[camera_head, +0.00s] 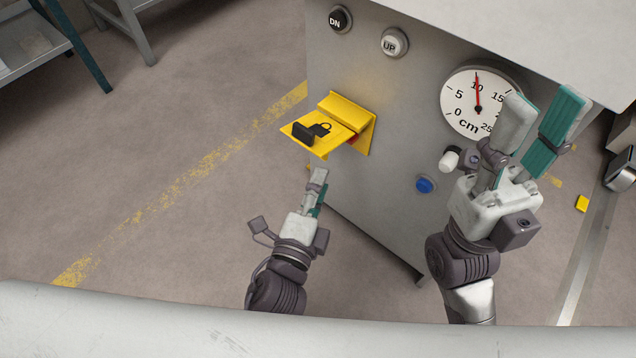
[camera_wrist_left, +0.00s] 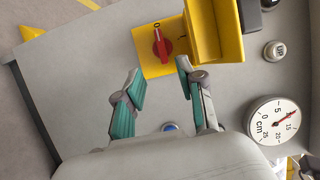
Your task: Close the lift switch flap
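In the left wrist view the flap (camera_wrist_left: 222,30) stands out beside the yellow plate with the red rotary switch (camera_wrist_left: 162,46), which is uncovered. My left gripper (camera_head: 319,182) is just below the flap, apart from it in the head view. The left wrist view shows its fingers (camera_wrist_left: 160,72) spread and empty. My right gripper (camera_head: 541,108) is open and empty, in front of the dial.
The panel carries a DN button (camera_head: 340,18), an UP button (camera_head: 394,42), a cm dial (camera_head: 475,102), a white knob (camera_head: 449,159) and a blue button (camera_head: 425,184). The floor left of the panel is free. A table stands at the upper left.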

